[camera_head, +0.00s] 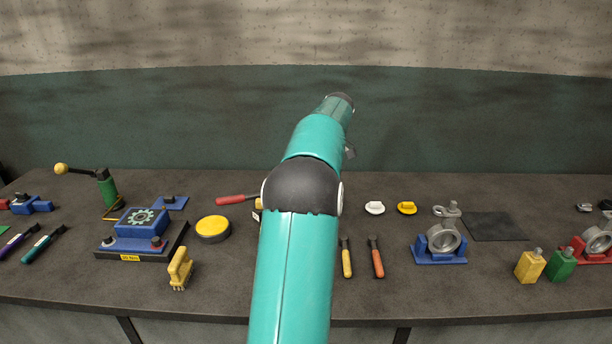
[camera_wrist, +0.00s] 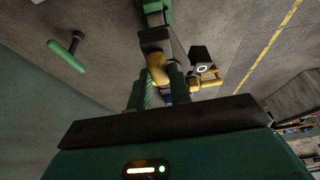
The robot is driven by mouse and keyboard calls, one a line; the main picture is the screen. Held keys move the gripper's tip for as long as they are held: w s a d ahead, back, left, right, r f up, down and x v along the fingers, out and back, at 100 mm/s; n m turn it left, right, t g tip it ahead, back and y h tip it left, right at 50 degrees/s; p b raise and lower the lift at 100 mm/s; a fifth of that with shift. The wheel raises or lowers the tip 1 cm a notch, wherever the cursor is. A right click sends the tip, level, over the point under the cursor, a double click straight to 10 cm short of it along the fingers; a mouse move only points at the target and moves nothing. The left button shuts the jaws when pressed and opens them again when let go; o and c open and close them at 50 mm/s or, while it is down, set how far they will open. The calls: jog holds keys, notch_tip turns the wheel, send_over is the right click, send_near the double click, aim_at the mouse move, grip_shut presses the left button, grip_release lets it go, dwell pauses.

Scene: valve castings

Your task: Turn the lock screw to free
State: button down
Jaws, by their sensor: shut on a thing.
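In the wrist view my gripper (camera_wrist: 158,80) has its two fingers on either side of a rounded yellow piece (camera_wrist: 157,66) and is shut on it. A dark block sits just above the yellow piece, with a green part beyond it. I cannot tell whether the yellow piece is the lock screw or a tool handle. Right beside it is a yellow bracket (camera_wrist: 207,80) with a dark block and a pale ring. In the head view my own arm covers the middle of the bench and hides my gripper and what it holds.
A green handle on a dark post (camera_wrist: 70,52) stands left in the wrist view. On the bench (camera_head: 380,300) are a blue gear unit (camera_head: 140,222), a yellow round tin (camera_head: 213,229), a yellow brush (camera_head: 180,267), a blue valve stand (camera_head: 439,245) and two bottles (camera_head: 545,265).

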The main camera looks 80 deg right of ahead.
jog(key=shift+f, duration=0.25)
jog(key=c, duration=1.3)
grip_release()
jog(key=shift+r, duration=0.3)
jog(key=shift+v, duration=6.8)
jog(key=shift+s, duration=0.15)
